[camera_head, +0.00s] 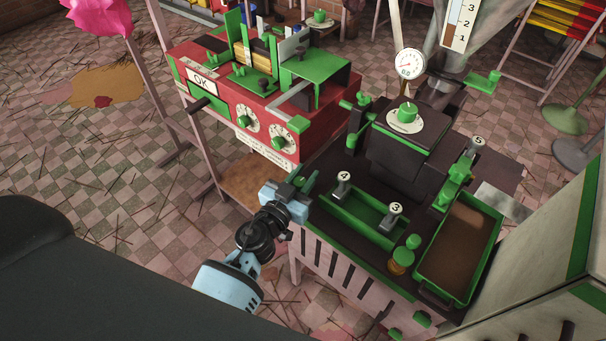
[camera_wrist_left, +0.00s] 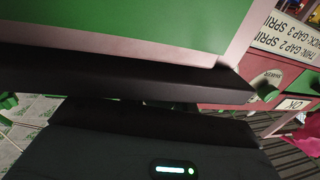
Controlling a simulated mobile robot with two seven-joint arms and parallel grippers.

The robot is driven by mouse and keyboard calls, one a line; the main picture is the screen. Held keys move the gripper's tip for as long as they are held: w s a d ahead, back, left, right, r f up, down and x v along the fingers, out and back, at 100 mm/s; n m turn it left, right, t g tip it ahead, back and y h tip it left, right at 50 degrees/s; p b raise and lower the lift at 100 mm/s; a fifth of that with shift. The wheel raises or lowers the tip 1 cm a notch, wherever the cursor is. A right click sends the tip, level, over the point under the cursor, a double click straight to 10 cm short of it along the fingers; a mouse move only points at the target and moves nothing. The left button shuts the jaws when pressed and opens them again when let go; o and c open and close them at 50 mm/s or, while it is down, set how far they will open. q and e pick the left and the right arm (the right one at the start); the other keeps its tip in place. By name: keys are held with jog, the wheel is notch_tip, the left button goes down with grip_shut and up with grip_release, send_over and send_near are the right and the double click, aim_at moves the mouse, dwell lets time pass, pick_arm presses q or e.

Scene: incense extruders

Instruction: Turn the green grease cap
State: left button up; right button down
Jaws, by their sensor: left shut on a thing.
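A small amber cup with a green cap (camera_head: 403,256), which looks like the grease cap, stands at the front of the dark machine top, left of the brown-filled green tray. A green knob (camera_head: 413,241) is just behind it. My left gripper (camera_head: 303,186) is at the machine's left corner, well left of the cap. It is shut on what looks like a green part there; its jaws hide most of it. In the left wrist view, the dark jaws (camera_wrist_left: 165,104) lie below a large green panel with a pale border; the cap cannot be made out. My right gripper is not in view.
Numbered levers (camera_head: 343,184) stand by a green trough (camera_head: 358,215) between my left gripper and the cap. A white-and-green cabinet (camera_head: 540,260) is close on the right. A red machine (camera_head: 262,120) with dials stands behind. A gauge (camera_head: 409,63) rises at the back.

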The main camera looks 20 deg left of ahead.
pick_arm(q)
jog(key=m+h, duration=0.1)
jog(key=m+g+h+p, duration=0.1)
jog(key=h, duration=0.1)
jog(key=m+h+p, duration=0.1)
jog(key=h, duration=0.1)
jog(key=shift+d+r+g, duration=0.15)
jog(key=shift+r+g, duration=0.15)
jog(key=shift+g, duration=0.1)
jog(key=m+g+h+p, duration=0.1)
jog(key=m+g+h, duration=0.1)
jog(key=m+h, duration=0.1)
jog(key=shift+d+f, duration=0.15)
jog(key=shift+s+d+f+m+g+h, duration=0.1)
jog(key=shift+s+m+g+h, duration=0.1)
jog(key=shift+m+g+h, duration=0.85)
jog(key=m+g+h, duration=0.1)
jog(key=m+g+h+b, duration=0.1)
jog(key=g, duration=0.1)
jog(key=shift+s+d, duration=0.15)
jog(key=shift+s, duration=0.05)
jog(key=shift+s+d+m+g+h+b, duration=0.1)
jog(key=shift+m+g+h+b, duration=0.4)
jog(key=shift+g, duration=0.35)
jog(key=o, duration=0.9)
jog(key=shift+d, duration=0.1)
jog(key=shift+o, duration=0.5)
jog(key=shift+s+f, duration=0.15)
jog(key=shift+f, duration=0.05)
